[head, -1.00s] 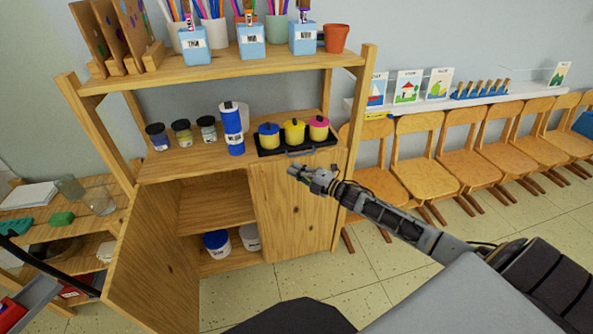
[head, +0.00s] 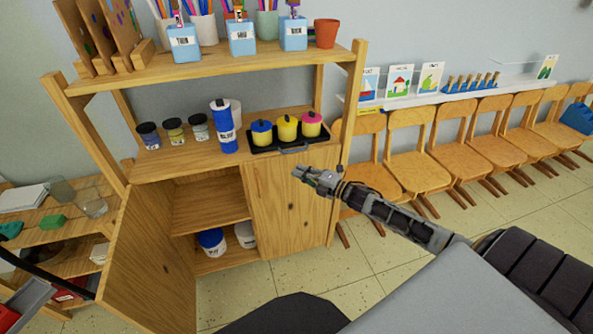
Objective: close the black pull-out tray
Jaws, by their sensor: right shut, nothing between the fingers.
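The black pull-out tray (head: 262,150) lies on the middle shelf of the wooden cabinet. Its front edge and handle (head: 295,150) stick out a little at the shelf's front edge. A blue pot (head: 261,133), a yellow pot (head: 286,128) and a pink-lidded pot (head: 311,124) stand on it. My right gripper (head: 299,174) is shut and empty, in front of and below the tray's handle, apart from it in the picture. My left gripper is not in view.
The left cabinet door (head: 150,262) hangs open; the right door (head: 287,205) is shut. A blue bottle (head: 223,128) and small jars (head: 172,130) stand left of the tray. Chairs (head: 415,170) line the wall at right. The floor (head: 400,275) before them is clear.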

